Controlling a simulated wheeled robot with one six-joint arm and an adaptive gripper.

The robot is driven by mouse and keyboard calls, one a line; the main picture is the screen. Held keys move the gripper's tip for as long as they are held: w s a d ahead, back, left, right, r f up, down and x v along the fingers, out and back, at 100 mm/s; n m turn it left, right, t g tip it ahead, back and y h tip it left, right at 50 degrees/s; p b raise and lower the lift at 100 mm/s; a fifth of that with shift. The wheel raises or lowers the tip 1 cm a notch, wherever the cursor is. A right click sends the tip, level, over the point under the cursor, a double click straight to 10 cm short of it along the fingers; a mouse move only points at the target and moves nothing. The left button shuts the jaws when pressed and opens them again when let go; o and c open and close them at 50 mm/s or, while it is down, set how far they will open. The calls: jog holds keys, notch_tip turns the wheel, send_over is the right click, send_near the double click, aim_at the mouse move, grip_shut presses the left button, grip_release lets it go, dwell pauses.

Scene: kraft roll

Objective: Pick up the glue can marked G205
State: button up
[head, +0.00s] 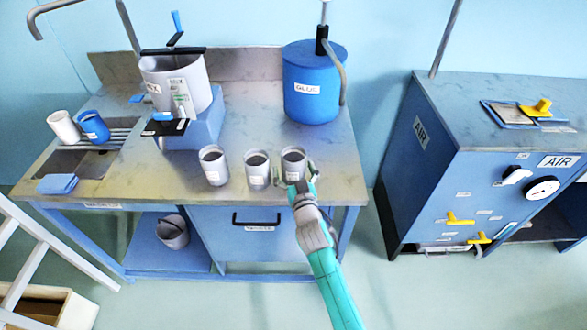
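Three grey cans stand upright in a row near the front edge of the bench: a left can (213,168), a middle can (257,170) and a right can (293,162). Each has a small white label, too small to read, so I cannot tell which is G205. My gripper (298,180) is at the front of the right can, with its fingers spread to either side of the can's lower part. I cannot tell whether the fingers touch it. The right can appears to stand on the bench, its lower front partly hidden by my gripper.
A blue drum marked GLUE (314,90) stands behind the cans. A grey pot (175,82) on a blue stand is at the left, with a white cup (64,126) and a blue cup (93,127) beyond. A blue AIR cabinet (450,180) stands to the right, across a gap.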

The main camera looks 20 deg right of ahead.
jog(key=c, duration=0.9)
jog(key=shift+r, duration=0.1)
